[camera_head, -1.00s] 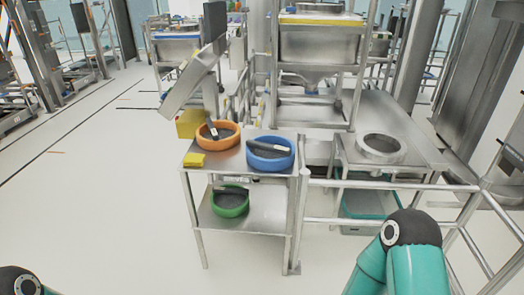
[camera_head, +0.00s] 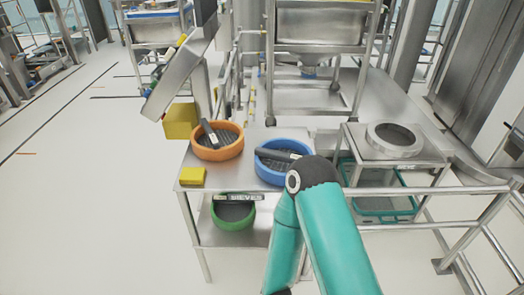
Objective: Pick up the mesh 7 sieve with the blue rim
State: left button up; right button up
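The sieve with the blue rim (camera_head: 270,171) stands on the top shelf of a steel side table (camera_head: 240,183), at its right side. It has a dark mesh inside and a dark handle or label piece lying across it. My teal right arm is in front of its right edge and hides part of it. Neither gripper shows in the head view, so I cannot see either one's fingers.
A sieve with an orange rim (camera_head: 222,152) stands left of the blue one. A green-rimmed sieve (camera_head: 235,223) is on the lower shelf. A yellow block (camera_head: 192,177) and a larger yellow box (camera_head: 180,121) are at the left. A steel ring fixture (camera_head: 394,140) and railings (camera_head: 440,190) are at the right.

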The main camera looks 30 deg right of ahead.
aim_at(273, 158)
jog(key=z, duration=0.15)
jog(key=i, duration=0.75)
jog(key=z, duration=0.6)
